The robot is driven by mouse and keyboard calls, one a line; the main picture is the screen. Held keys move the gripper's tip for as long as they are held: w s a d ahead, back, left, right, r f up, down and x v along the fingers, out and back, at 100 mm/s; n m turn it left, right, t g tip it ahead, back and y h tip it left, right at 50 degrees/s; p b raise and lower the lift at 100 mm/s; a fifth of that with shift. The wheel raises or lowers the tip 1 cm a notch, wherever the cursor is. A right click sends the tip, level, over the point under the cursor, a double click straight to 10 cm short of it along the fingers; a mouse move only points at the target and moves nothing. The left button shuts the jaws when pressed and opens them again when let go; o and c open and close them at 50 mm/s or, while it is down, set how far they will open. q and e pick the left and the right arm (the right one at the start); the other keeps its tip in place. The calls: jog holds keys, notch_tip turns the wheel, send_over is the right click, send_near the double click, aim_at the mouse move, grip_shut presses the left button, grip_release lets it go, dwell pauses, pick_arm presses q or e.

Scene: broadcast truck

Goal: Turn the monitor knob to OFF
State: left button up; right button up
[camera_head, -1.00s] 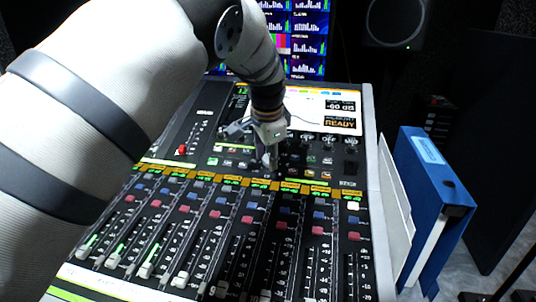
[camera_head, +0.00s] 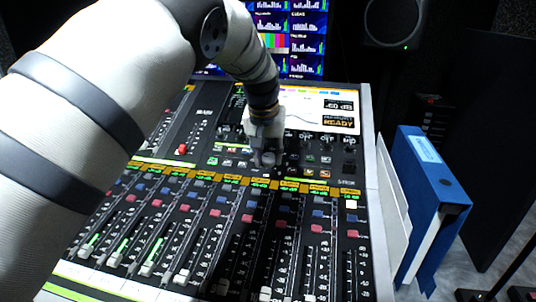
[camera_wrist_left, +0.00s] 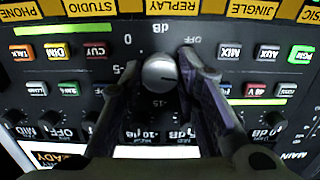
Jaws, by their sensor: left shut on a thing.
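The monitor knob (camera_wrist_left: 160,72) is a small silver round cap on the black mixing console (camera_wrist_left: 215,75). In the left wrist view it sits between the two fingers of my left gripper (camera_wrist_left: 158,66), which is shut on it. A thin dark mark on the cap points to the right there. Printed "0", "dB", "OFF" and "-15" stand around it; "OFF" is at its upper right. In the head view my left gripper (camera_head: 266,153) reaches down to the console, and the knob's cap (camera_head: 268,158) shows small at the fingertips. My right gripper is not in view.
Lit buttons and small dials surround the knob. Rows of faders (camera_head: 180,275) fill the console's near part. A lit screen (camera_head: 330,110) is behind the gripper. A blue binder (camera_head: 430,200) stands right of the console.

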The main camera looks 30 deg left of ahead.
pick_arm(q)
jog(key=n, duration=0.5)
jog(key=shift+n, duration=0.3)
jog(key=n, duration=0.4)
jog(key=shift+n+t+h, duration=0.3)
jog(key=shift+f+n, duration=0.1)
jog(key=shift+n, duration=0.2)
jog(key=o, duration=1.2)
jog(key=shift+c, duration=0.2)
jog(key=v, duration=1.2)
